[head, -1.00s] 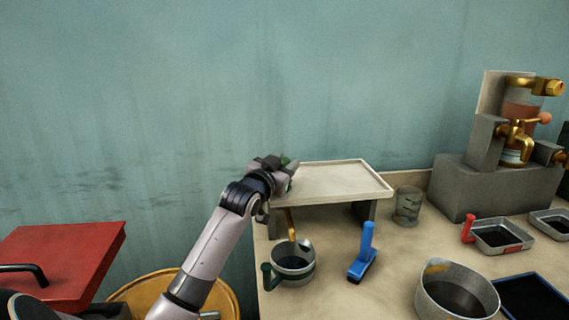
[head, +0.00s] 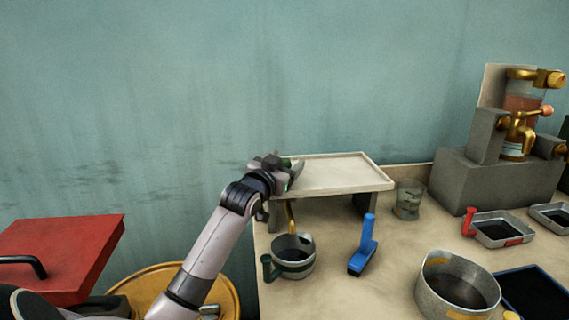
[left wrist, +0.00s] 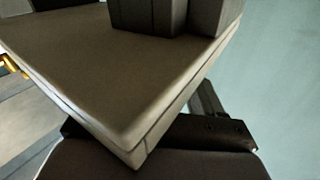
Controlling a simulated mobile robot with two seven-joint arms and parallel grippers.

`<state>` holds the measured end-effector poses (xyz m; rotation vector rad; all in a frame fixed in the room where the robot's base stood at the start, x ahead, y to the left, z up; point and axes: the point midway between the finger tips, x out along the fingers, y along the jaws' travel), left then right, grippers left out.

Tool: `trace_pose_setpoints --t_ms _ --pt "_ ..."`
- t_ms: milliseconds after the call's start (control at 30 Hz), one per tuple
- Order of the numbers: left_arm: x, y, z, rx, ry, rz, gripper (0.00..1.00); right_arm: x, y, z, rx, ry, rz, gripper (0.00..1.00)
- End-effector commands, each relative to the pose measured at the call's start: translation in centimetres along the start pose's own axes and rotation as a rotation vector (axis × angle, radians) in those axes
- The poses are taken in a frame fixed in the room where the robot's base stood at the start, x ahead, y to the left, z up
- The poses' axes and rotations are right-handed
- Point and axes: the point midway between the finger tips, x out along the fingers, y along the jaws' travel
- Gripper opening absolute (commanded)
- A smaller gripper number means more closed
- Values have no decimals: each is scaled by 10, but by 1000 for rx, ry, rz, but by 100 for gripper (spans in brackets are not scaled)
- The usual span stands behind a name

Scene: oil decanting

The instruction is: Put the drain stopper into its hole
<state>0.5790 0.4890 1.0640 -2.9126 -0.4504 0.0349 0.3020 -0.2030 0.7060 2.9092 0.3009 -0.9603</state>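My left gripper (head: 279,172) is at the left end of the pale raised tray (head: 335,172) in the head view, level with its top and close to its edge. Whether its fingers are apart, touch the tray or hold anything cannot be made out. The left wrist view shows a corner of a beige slab (left wrist: 120,90), which looks like the tray, close to dark parts of my gripper. I cannot pick out the drain stopper or its hole in either view. My right gripper is not in view.
Below the tray, a brass spout (head: 291,215) is above a metal mug (head: 293,254). A blue-handled tool (head: 366,240), a glass (head: 408,199) and a round pot (head: 457,282) stand on the bench. A red box (head: 65,255) is at left. A grey-and-brass apparatus (head: 508,150) stands at right.

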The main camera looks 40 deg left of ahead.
Motion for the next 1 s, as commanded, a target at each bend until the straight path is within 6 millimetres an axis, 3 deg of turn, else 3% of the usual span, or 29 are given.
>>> trace_pose_setpoints --t_ms 367,800,1000 --pt "-6 2 8 3 -16 4 67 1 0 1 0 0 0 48" --pt "-58 1 3 1 -6 2 67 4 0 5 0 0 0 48" --pt "-70 0 1 0 -3 0 67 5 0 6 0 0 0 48"
